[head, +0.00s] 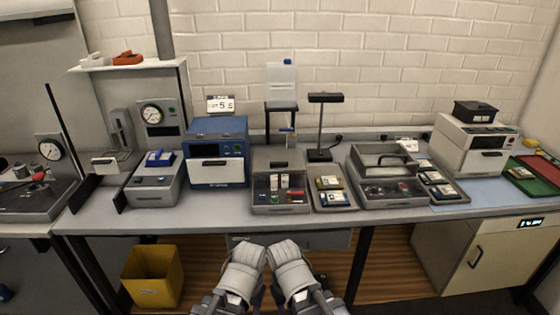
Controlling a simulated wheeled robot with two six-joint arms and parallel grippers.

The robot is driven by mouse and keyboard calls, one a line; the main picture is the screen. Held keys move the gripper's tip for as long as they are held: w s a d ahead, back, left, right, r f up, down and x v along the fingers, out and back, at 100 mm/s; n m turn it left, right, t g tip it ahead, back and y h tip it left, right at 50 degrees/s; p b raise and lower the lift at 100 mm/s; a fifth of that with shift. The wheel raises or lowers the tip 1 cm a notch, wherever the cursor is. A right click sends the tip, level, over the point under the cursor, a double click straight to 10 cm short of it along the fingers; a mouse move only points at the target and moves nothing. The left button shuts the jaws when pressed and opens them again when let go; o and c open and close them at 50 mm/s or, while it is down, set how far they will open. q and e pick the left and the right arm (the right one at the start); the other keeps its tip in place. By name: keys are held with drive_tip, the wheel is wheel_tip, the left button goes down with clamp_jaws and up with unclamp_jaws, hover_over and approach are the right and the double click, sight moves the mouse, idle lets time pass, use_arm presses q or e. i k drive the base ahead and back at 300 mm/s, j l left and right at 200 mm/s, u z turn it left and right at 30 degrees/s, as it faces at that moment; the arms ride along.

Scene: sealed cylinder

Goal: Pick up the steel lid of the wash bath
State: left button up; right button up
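Two steel baths stand on the bench, and I cannot tell by sight which is the wash bath. The right one (392,192) has a grey steel lid (383,158) with a black bar handle over its rear part; dark items show inside in front of it. The middle one (280,209) has a grey cover (278,160) with a small dark grip at its back, and small red and white items in front. My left gripper (243,268) and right gripper (289,265) are close together at the bottom middle, below the bench front and apart from both baths. Their fingers cannot be made out.
Another tray (438,188) is right of the right bath. A blue machine (217,152) stands left. A yellow bin (153,277) is on the floor.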

sight(271, 160)
drive_tip(key=i+j, duration=0.15)
drive_tip(key=j, duration=0.15)
drive_tip(key=i+j+z, duration=0.1)
drive_tip(key=j, duration=0.25)
drive_tip(key=i+j, duration=0.2)
drive_tip(key=j+z, duration=0.1)
drive_tip(key=z, duration=1.45)
